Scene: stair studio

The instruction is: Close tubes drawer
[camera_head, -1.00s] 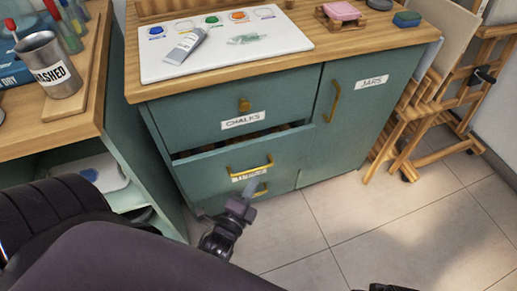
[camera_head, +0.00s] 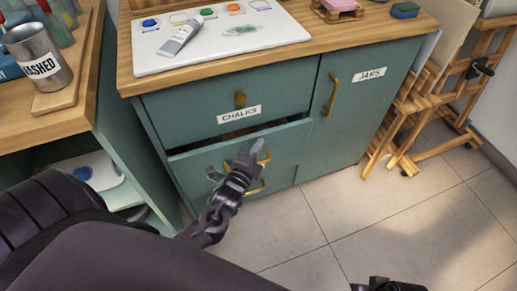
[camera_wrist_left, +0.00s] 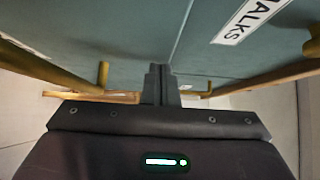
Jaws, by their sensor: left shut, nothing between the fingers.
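The tubes drawer (camera_head: 287,143) is the teal lower drawer under the chalks drawer (camera_head: 285,93). It stands partly pulled out, with a dark gap along its top. My left gripper (camera_head: 260,150) is shut and empty in front of the drawer's face, covering its label and part of its brass handle (camera_head: 257,188). I cannot tell whether it touches the face. In the left wrist view its shut fingers (camera_wrist_left: 160,82) point towards teal fronts, with the chalks label (camera_wrist_left: 250,20) at upper right. A dark part of mine, perhaps my right gripper (camera_head: 388,285), shows at the bottom edge.
The jars door (camera_head: 365,95) is shut on the right. A white palette board (camera_head: 225,45) lies on the wooden top. A wooden easel (camera_head: 430,110) stands at the right. A side shelf unit (camera_head: 125,130) is close on the left. The tiled floor (camera_head: 370,210) in front is open.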

